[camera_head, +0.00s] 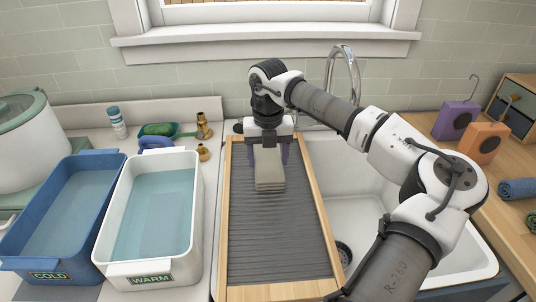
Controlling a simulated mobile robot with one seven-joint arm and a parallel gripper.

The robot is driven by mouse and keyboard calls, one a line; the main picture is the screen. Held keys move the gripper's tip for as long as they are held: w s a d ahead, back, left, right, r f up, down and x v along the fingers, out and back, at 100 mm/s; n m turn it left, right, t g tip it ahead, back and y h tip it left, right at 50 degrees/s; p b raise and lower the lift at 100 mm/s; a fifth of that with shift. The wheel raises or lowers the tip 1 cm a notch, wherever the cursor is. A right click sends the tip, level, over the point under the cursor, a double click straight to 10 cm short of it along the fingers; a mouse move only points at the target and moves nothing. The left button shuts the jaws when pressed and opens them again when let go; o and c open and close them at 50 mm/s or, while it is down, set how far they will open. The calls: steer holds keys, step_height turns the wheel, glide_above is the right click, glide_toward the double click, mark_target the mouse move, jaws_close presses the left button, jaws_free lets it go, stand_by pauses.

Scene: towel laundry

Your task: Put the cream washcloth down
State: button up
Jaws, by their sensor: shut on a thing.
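The cream washcloth (269,168) is a small folded, layered pad. My gripper (269,158) is above the upper part of the ribbed grey board (275,240) in its wooden frame. Its two purple-grey fingers stand on either side of the washcloth and are shut on it. The cloth's lower edge is over the ribs; I cannot tell whether it touches them.
A blue COLD tub (62,212) and a white WARM tub (150,213), both with water, stand left of the board. A white sink (365,200) with a chrome faucet (345,75) lies right. Purple (455,119) and orange (485,142) boxes and a rolled blue towel (518,189) are far right.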

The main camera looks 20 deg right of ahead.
mark_target(268, 159)
steer(key=shift+f, duration=0.2)
steer(key=o, duration=1)
steer(key=shift+o, duration=0.2)
steer(key=shift+r, duration=0.1)
step_height(268, 159, up, 12)
steer(key=b, duration=0.1)
steer(key=shift+b, duration=0.4)
steer(key=shift+r, duration=0.1)
